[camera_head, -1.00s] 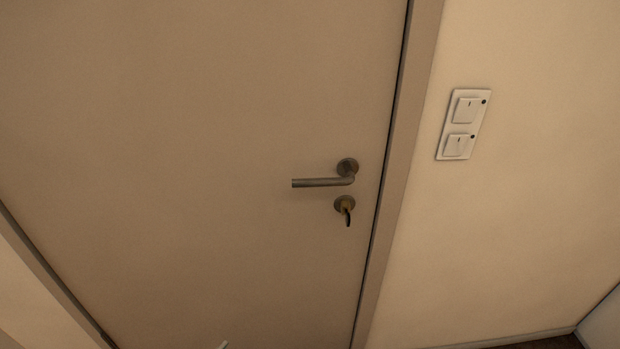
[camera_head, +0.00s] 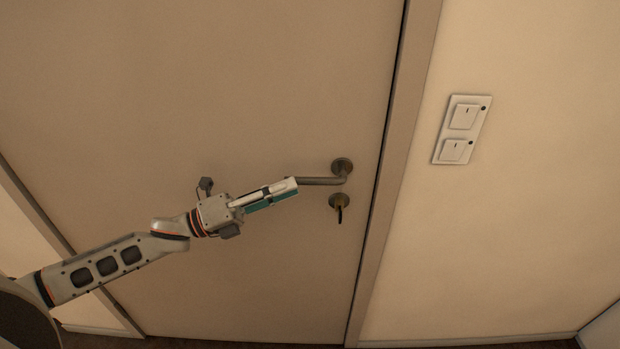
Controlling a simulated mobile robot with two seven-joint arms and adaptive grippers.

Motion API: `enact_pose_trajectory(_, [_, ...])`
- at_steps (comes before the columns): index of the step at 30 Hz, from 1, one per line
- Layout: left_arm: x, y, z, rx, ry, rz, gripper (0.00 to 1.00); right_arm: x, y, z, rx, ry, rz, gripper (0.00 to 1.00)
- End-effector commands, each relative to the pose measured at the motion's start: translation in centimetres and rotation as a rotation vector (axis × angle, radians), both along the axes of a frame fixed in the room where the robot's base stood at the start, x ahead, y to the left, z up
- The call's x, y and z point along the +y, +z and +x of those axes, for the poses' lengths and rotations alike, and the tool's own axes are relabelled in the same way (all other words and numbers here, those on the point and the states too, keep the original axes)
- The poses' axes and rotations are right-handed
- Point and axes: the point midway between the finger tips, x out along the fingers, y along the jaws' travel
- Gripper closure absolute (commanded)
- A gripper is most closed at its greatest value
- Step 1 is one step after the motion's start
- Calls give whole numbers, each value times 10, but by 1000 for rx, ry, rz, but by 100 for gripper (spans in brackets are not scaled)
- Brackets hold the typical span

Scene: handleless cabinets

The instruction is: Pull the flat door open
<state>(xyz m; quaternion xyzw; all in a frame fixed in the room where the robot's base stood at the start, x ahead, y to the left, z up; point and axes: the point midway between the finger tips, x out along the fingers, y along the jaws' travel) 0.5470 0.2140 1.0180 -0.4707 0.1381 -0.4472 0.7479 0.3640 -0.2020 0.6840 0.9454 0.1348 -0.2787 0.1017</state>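The flat door (camera_head: 200,110) is a plain beige panel and looks closed in its frame. Its lever handle (camera_head: 322,181) is metal, sits near the right edge and is about level. Below it is a lock with a key (camera_head: 339,208). My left gripper (camera_head: 294,188) reaches in from the lower left, its fingertips at the lever's free end and covering that end. The fingers look close together, seen nearly edge-on. I cannot tell whether they grip the lever or only lie in front of it. My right gripper is not in view.
The door frame (camera_head: 397,150) runs down the right side of the door. A white double switch plate (camera_head: 461,130) is on the beige wall (camera_head: 530,200) to its right. A pale panel (camera_head: 604,332) stands at the lower right corner.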

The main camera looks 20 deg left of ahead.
Motion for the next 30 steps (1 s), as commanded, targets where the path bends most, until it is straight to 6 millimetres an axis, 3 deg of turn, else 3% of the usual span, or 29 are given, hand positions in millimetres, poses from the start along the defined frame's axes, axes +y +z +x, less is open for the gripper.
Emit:
enact_pose_trajectory(9, [-34, 11, 25, 1, 1, -2, 70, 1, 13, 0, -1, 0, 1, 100])
enact_pose_trajectory(21, [-41, 11, 29, 3, 1, -1, 70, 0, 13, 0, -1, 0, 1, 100])
enact_pose_trajectory(25, [-41, 11, 29, 3, 2, -2, 100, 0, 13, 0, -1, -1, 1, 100])
enact_pose_trajectory(30, [-41, 10, 29, 3, 2, -2, 100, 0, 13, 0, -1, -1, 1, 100])
